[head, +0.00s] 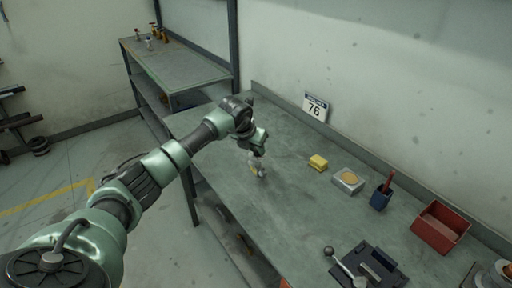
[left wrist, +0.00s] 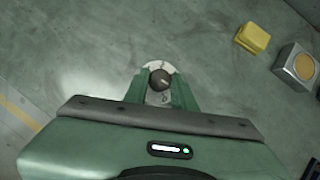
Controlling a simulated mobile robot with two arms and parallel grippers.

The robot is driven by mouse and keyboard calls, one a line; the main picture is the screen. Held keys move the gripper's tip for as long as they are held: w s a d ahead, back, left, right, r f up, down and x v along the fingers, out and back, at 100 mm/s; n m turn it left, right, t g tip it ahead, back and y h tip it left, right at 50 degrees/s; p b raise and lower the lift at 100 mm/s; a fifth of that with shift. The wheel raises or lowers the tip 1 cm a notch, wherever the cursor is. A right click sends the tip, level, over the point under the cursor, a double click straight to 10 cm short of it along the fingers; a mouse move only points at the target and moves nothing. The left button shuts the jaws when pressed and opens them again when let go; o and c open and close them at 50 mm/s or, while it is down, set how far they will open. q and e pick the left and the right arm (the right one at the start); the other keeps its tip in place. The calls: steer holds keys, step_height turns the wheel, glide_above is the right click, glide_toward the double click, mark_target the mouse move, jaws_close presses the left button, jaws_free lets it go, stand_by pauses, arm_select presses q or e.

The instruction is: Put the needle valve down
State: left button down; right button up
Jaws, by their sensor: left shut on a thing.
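The needle valve (left wrist: 160,78) shows in the left wrist view as a dark round knob over a pale round body, between my fingertips. My left gripper (left wrist: 158,88) is shut on it. In the head view my left gripper (head: 257,153) points down over the grey-green bench (head: 290,210), and the valve (head: 258,170) shows small and pale below it. The valve is at or just above the bench top; I cannot tell whether it touches. My right gripper is not in view.
A dark plate with a lever (head: 365,265) lies at the front. Bench around the valve is clear.

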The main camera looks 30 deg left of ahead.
arm_select(q)
steer(key=c, duration=1.2)
jaws_free()
steer(key=shift+o, duration=0.2)
steer(key=b+v, duration=0.2)
steer(key=v, duration=1)
steer(key=shift+b, duration=0.4)
